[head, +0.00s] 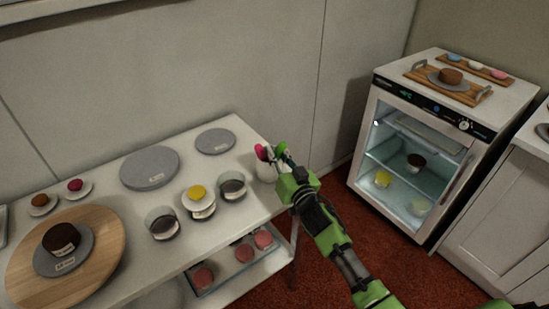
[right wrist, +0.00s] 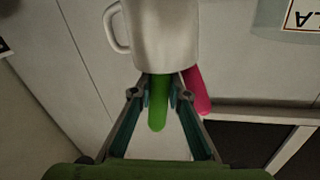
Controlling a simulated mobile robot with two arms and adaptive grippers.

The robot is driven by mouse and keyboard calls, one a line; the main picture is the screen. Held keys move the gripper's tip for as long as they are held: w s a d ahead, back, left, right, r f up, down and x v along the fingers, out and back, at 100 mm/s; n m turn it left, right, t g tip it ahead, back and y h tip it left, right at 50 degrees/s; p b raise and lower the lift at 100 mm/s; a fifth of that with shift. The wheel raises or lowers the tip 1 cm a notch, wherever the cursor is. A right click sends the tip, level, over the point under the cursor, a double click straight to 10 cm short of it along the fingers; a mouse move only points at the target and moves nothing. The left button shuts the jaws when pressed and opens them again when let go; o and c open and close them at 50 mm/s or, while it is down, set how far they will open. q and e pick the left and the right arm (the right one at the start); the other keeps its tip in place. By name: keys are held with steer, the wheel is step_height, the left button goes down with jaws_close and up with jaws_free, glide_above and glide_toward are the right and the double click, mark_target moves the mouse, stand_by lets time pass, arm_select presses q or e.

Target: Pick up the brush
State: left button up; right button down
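A white mug (head: 264,172) stands at the right end of the white table and holds upright handles. A pink handle (head: 262,152) and a green handle (head: 281,149) stick out of it. In the right wrist view the mug (right wrist: 165,35) appears upside down, with the green handle (right wrist: 158,105) between my fingers and the pink handle (right wrist: 197,92) outside them. My right gripper (right wrist: 160,94) is open around the green handle, with gaps on both sides. The brush ends are hidden in the mug, so I cannot tell which handle is the brush. My left gripper is not in view.
The white table (head: 120,205) bears grey turntables (head: 149,168), glass bowls (head: 163,223) and a round wooden board (head: 108,262) with a chocolate cake (head: 61,238). A small glass-door fridge (head: 450,142) stands at right. Red floor (head: 350,215) lies between.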

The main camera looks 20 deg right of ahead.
steer(key=shift+r, duration=0.15)
steer(key=s+d+r+p, duration=0.1)
steer(key=s+r, duration=0.1)
steer(key=r, duration=0.3)
steer(key=s+d+r, duration=0.2)
steer(key=r, duration=0.3)
steer(key=s+d+b, duration=0.1)
steer(key=s+b, duration=0.1)
steer(key=s, duration=1.2)
steer(key=shift+d+r, duration=0.3)
